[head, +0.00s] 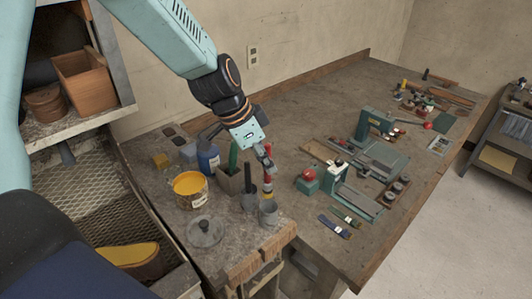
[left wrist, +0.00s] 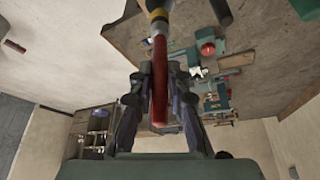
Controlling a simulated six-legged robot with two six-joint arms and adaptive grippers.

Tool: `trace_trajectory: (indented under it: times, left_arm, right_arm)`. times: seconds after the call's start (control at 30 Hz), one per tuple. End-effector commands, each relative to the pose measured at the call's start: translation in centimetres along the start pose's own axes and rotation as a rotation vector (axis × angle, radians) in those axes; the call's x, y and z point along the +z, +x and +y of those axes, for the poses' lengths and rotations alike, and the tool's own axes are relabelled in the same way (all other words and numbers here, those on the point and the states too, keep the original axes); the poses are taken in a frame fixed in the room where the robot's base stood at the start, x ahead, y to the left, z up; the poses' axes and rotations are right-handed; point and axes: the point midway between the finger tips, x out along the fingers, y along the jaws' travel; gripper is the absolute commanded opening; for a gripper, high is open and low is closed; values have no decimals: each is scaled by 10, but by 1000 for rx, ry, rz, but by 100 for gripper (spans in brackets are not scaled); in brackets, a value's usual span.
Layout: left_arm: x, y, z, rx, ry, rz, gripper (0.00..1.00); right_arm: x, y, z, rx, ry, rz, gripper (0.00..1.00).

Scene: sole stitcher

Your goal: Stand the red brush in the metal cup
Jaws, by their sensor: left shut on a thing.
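The red brush (head: 268,182) is upright in the head view, with a yellow band near its lower end. My left gripper (head: 265,158) is shut on its handle from above. In the left wrist view the red handle (left wrist: 160,80) runs between the two fingers, and its yellow band shows at the top edge. The metal cup (head: 268,213) stands on the bench directly below the brush. The brush's lower end is at the cup's mouth, and I cannot tell how far inside it is. My right gripper is not in view.
A second grey cup (head: 249,202) with a black-handled tool stands close at left. Behind it is a square pot (head: 229,182) with a green handle. A green machine (head: 335,184) stands right.

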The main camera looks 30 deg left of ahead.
Motion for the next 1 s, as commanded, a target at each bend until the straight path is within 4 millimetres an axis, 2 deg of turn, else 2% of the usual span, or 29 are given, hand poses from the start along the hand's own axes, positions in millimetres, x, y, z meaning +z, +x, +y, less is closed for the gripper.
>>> trace_trajectory:
  times: [0.1,1.0]
  left_arm:
    - [3,10,-1,0,3,-1,0]
    - [25,60,-1,0,2,-1,0]
  right_arm:
    - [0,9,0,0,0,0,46]
    - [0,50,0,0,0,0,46]
